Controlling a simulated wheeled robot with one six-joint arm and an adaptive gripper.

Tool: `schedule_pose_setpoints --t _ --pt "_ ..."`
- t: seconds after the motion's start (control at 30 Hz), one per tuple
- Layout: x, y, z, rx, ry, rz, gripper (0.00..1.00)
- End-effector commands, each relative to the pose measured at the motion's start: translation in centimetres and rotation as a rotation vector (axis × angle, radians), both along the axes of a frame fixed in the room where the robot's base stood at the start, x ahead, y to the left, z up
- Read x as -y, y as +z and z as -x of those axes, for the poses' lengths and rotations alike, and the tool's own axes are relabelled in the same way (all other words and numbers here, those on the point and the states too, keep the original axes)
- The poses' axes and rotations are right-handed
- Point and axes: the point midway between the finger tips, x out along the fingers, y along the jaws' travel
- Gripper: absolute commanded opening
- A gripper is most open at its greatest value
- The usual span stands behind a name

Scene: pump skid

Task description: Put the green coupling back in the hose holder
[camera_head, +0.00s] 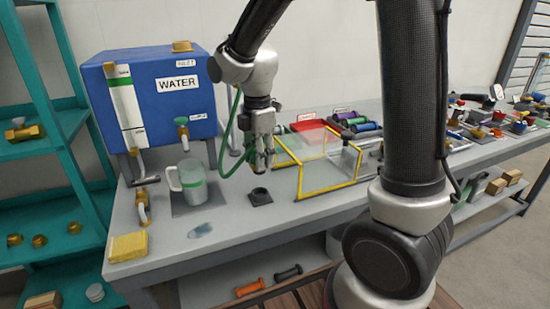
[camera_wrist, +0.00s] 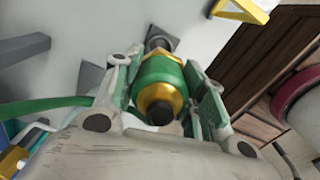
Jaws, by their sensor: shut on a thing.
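The green coupling (camera_wrist: 160,75), with brass-coloured ends, is held between the two fingers of my gripper (camera_wrist: 165,95) in the wrist view. In the head view my gripper (camera_head: 262,163) points down above the bench, and its fingers mostly hide the coupling. A green hose (camera_head: 232,135) loops down from my arm to the gripper; it also shows at the left of the wrist view (camera_wrist: 45,107). A small dark holder with a round opening (camera_head: 260,196), seemingly the hose holder, stands on the bench below and apart from my gripper. No coupling shows in it.
A blue water tank (camera_head: 165,95) and a clear jug (camera_head: 193,183) stand to the left. A yellow-edged clear frame (camera_head: 325,190) stands close on the right. A yellow sponge (camera_head: 128,247) lies at the front left. The bench front around a wet patch (camera_head: 201,230) is mostly clear.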

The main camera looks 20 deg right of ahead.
Motion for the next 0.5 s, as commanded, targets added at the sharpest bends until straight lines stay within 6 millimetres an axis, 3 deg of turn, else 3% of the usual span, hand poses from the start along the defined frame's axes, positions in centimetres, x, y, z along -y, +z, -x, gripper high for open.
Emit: schedule_pose_setpoints --t 0.5 --pt "-0.1 -4.4 -0.1 -0.002 -0.001 0.000 0.13"
